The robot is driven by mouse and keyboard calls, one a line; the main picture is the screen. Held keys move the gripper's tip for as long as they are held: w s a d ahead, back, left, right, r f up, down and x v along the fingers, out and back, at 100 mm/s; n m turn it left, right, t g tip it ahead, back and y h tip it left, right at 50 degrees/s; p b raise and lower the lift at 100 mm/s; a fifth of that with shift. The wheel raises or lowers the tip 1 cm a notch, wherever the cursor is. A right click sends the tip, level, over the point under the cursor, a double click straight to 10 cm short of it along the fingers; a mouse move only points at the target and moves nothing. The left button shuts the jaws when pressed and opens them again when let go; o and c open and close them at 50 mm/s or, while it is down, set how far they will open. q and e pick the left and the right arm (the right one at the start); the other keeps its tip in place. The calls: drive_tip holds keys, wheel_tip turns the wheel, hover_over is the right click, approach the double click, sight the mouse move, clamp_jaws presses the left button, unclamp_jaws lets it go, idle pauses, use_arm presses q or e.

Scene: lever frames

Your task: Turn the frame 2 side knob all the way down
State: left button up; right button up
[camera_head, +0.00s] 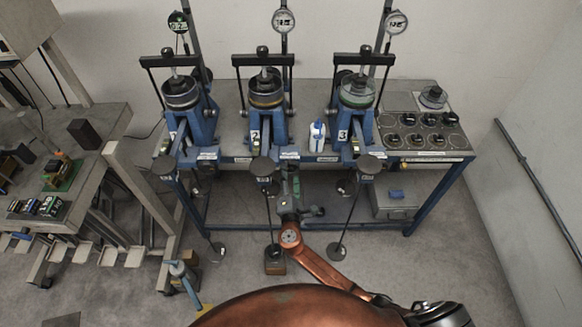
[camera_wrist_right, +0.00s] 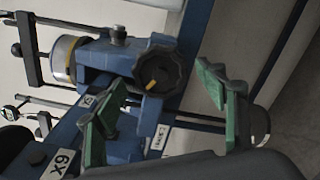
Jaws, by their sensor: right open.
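Frame 2 (camera_head: 254,125) is the middle of three blue lever frames on the bench in the head view. Its side knob (camera_wrist_right: 161,66) shows in the right wrist view as a dark, lobed knob with a yellow mark, on the side of a blue housing. I cannot make out this knob in the head view. My right gripper (camera_head: 291,188) is in front of the bench, just below frame 2. In the wrist view its green-padded fingers (camera_wrist_right: 160,82) are apart, one on either side of the knob's picture, with nothing between them. Contact with the knob is not visible. My left gripper is not in view.
Frames 1 (camera_head: 182,125) and 3 (camera_head: 355,125) stand on either side. A white-and-blue bottle (camera_head: 317,135) stands between frames 2 and 3. Hanging rods with dark top blocks (camera_head: 263,167) are along the bench front, close to my right gripper. A knob panel (camera_head: 425,130) is at the right.

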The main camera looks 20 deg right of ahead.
drive_tip(key=shift+v, duration=1.15)
